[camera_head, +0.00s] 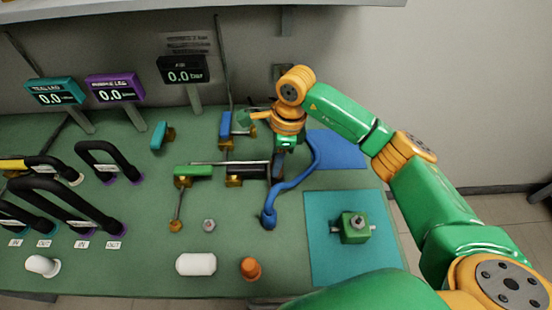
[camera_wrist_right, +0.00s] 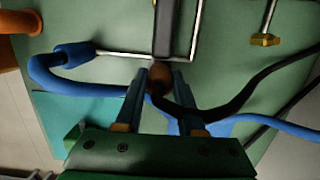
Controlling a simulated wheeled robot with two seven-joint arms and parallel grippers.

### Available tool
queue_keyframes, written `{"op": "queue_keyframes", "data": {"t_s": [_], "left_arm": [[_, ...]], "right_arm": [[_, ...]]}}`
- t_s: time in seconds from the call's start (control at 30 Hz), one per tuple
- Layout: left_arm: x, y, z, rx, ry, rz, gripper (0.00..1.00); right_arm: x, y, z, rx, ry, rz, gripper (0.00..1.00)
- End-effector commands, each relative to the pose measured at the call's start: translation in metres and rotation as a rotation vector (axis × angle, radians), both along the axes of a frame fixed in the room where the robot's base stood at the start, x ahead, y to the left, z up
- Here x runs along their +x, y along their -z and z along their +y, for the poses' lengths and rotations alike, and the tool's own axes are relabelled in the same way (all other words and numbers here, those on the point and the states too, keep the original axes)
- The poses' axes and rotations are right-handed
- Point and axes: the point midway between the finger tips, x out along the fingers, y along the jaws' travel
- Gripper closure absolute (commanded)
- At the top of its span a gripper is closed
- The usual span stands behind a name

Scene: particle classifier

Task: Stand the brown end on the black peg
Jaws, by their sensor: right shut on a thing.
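My right gripper (camera_head: 278,156) points down over the middle of the bench, beside the right end of a black bar-like part (camera_head: 246,169). In the right wrist view its two fingers (camera_wrist_right: 159,84) are closed around a rounded brown end (camera_wrist_right: 157,76). A black hose (camera_wrist_right: 235,102) appears to run from this brown end to the right. The black bar (camera_wrist_right: 164,28) reaches almost to the fingertips there; I cannot tell whether it touches the brown end. No separate black peg can be made out. My left gripper is not in view.
A blue hose (camera_head: 292,184) curves close beside the gripper. A green-handled valve (camera_head: 192,171) and a thin metal rod stand to the left. A green block (camera_head: 354,228) sits on the teal mat (camera_head: 324,267).

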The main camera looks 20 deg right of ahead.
Motion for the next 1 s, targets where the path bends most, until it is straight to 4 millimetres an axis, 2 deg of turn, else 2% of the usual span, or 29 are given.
{"op": "queue_keyframes", "data": {"t_s": [0.77,0.8,0.9,1.0], "left_arm": [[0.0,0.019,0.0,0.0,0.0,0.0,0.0],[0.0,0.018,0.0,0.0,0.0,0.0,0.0],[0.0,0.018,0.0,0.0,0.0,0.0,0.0],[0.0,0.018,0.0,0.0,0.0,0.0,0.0]], "right_arm": [[0.0,0.02,0.0,0.0,0.001,-0.001,1.0],[0.0,0.019,0.0,0.0,0.001,-0.001,0.51],[0.0,0.019,0.0,0.0,0.001,-0.001,0.27],[0.0,0.019,0.0,0.0,0.0,0.0,0.27]]}}
